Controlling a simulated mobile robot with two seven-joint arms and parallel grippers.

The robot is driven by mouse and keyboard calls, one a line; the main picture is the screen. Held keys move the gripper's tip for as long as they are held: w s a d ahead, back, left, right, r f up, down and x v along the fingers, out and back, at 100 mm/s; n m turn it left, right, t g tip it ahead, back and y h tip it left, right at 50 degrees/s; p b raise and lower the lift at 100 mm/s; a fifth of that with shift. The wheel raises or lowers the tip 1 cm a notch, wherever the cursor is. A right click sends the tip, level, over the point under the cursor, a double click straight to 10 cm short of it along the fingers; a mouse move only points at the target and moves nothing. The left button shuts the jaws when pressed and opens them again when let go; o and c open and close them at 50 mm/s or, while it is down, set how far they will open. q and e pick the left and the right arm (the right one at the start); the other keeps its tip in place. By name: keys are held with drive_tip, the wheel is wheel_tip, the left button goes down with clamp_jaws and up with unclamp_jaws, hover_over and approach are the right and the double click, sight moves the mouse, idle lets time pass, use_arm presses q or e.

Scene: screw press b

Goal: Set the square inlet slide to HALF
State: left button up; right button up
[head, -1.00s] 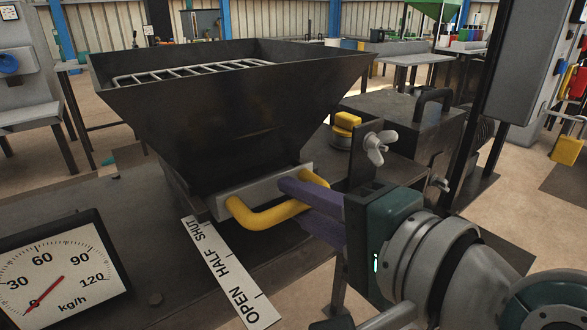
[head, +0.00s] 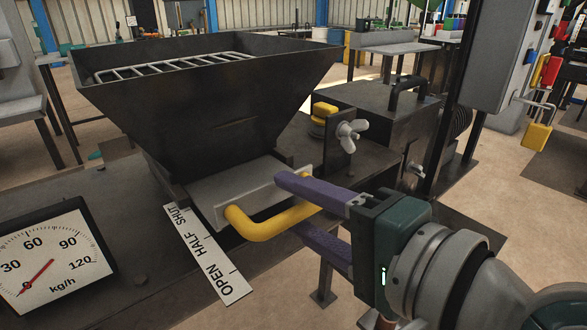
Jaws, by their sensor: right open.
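The square inlet slide (head: 235,190) is a grey plate under the dark hopper, drawn partly out toward me. Its upright front plate carries a yellow bar handle (head: 268,226). A white scale strip (head: 222,281) beside it reads OPEN, HALF and SHUT, with OPEN nearest me. The front plate's left end stands around the HALF lettering; the exact mark is hard to tell. My right gripper (head: 293,207) is open, its purple fingers apart at the handle's right end, one above and one lower. Whether they touch the handle is unclear. My left gripper is not in view.
The dark hopper (head: 210,110) with a grate stands above the slide. A kg/h dial (head: 52,258) at the left points near 0. A wing nut (head: 351,131) on a bracket and a yellow-topped knob (head: 325,109) sit behind my right gripper.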

drive_tip(key=v, duration=1)
drive_tip(key=shift+p, duration=0.45)
idle(0.3)
